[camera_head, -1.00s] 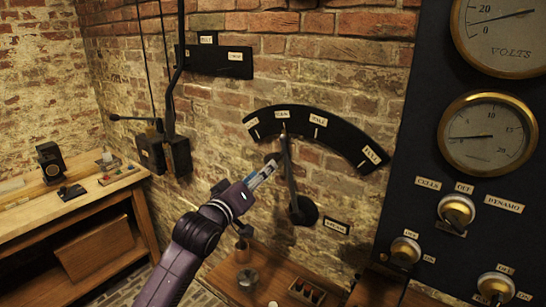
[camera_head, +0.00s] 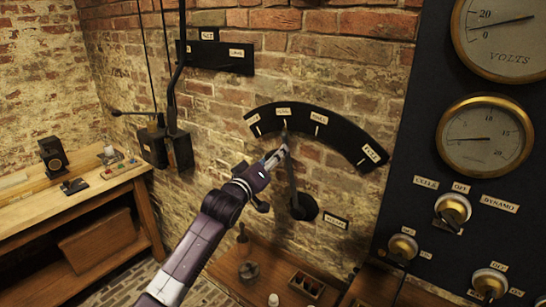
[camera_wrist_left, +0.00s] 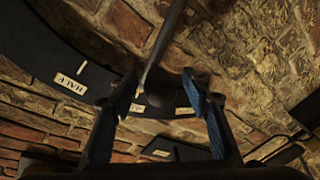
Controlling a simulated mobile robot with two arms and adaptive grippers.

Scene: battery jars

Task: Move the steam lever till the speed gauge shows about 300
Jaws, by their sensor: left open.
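The steam lever (camera_head: 293,188) is a dark rod on a round pivot low on the brick wall. It leans slightly left, its top near the second mark of a black curved plate (camera_head: 348,140) with white labels. My left gripper (camera_head: 279,153) is at the lever's upper part. In the left wrist view, my left gripper (camera_wrist_left: 162,95) is open, with blue-padded fingers to either side of the lever (camera_wrist_left: 168,30). I cannot tell whether a finger touches it. A label reading HALF shows on the plate. No gauge marked as speed is readable. My right gripper is out of view.
A dark panel at right holds a volts gauge (camera_head: 506,30), a second brass gauge (camera_head: 487,138) and several knobs. A wooden bench (camera_head: 70,205) stands at left. Below the lever, a wooden surface holds a small compartment box (camera_head: 306,284).

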